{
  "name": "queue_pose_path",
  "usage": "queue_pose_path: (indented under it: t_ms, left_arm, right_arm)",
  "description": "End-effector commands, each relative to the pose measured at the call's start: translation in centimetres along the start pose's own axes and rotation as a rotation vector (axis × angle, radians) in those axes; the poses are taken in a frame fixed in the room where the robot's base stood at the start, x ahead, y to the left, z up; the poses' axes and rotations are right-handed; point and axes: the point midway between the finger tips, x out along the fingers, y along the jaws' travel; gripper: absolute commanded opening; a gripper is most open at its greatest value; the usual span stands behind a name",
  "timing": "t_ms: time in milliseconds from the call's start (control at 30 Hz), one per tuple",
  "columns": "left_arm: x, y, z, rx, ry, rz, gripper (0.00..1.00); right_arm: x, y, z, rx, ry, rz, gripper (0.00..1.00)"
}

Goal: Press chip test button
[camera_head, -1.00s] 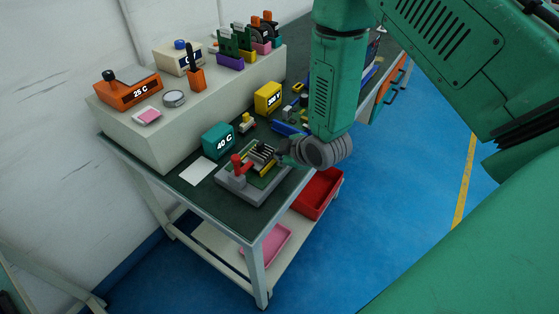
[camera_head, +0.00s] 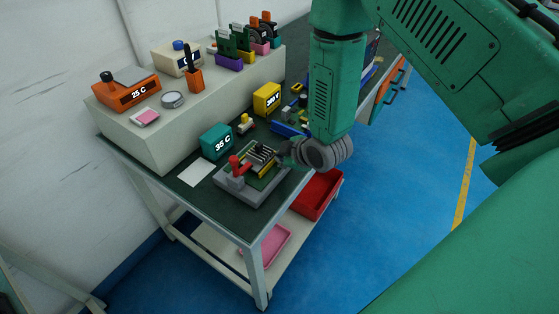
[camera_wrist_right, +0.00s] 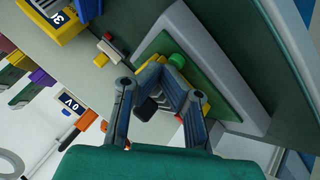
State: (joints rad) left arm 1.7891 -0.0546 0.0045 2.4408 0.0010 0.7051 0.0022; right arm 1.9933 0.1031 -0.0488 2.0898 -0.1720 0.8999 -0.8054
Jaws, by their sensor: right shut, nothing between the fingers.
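A test fixture with a grey base (camera_head: 252,192) sits near the front of the bench. It carries a green board, a black finned block (camera_head: 264,153) and a red clamp (camera_head: 236,166). My right gripper (camera_head: 282,151) is shut and empty at the fixture's right back edge. A teal box (camera_head: 217,141) reading 35 C stands behind the fixture. My left gripper is out of view.
A yellow display box (camera_head: 267,98) and a small yellow-and-white piece (camera_head: 246,123) stand behind on the bench. A white sheet (camera_head: 197,172) lies left of the fixture. A raised shelf (camera_head: 165,145) with instruments runs along the wall. Red (camera_head: 318,194) and pink trays sit below.

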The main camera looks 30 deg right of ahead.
Motion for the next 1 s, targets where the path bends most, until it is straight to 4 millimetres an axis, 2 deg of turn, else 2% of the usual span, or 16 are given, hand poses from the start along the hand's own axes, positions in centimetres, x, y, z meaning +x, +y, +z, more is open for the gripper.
queue_pose_path:
  t_ms: [467,1000]
  left_arm:
    - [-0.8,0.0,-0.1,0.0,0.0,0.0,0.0]
    - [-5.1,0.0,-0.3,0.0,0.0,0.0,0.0]
  right_arm:
    - [-0.7,0.6,-0.5,-0.001,0.0,0.001,0.0]
    - [-4.4,3.3,-3.2,-0.001,0.001,0.001,0.0]
